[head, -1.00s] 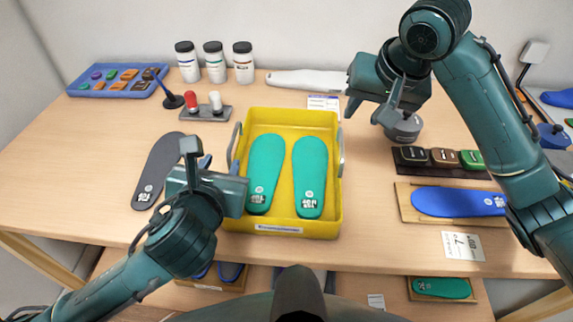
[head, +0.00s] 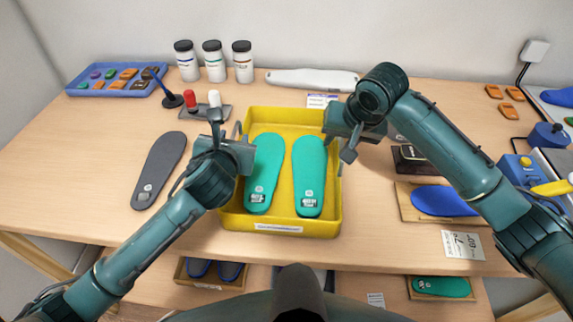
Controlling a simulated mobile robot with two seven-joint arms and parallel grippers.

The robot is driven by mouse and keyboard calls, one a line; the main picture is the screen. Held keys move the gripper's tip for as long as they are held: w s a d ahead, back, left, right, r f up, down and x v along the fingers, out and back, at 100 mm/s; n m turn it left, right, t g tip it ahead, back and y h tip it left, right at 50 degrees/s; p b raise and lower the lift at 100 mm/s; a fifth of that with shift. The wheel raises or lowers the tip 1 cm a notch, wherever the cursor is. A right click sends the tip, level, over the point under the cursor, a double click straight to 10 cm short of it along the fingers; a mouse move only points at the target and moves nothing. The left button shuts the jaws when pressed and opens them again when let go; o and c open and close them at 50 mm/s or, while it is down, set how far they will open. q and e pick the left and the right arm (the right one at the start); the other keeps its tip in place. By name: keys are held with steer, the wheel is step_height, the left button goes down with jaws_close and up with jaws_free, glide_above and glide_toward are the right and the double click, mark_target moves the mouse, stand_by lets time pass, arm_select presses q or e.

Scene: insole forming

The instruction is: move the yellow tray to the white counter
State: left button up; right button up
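The yellow tray (head: 333,215) sits on the wooden table with two teal insoles (head: 265,172) (head: 309,172) lying in it. It has a metal handle on its left and right sides. My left gripper (head: 226,150) is at the tray's left side and covers most of that handle. My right gripper (head: 345,138) is at the tray's right side and covers most of the right handle. I cannot tell whether the fingers of either gripper are closed around the handles. I see no white counter in this view.
A grey insole (head: 160,170) lies left of the tray. White jars (head: 213,62), a small rack (head: 208,110) and a white elongated device (head: 310,79) stand behind it. A blue insole (head: 440,201) on a board lies to the right. A shelf with more insoles is below the front edge.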

arm_select(q)
steer(key=shift+c, duration=0.3)
arm_select(e)
steer(key=shift+c, duration=0.3)
arm_select(q)
jaws_close()
arm_select(e)
jaws_close()
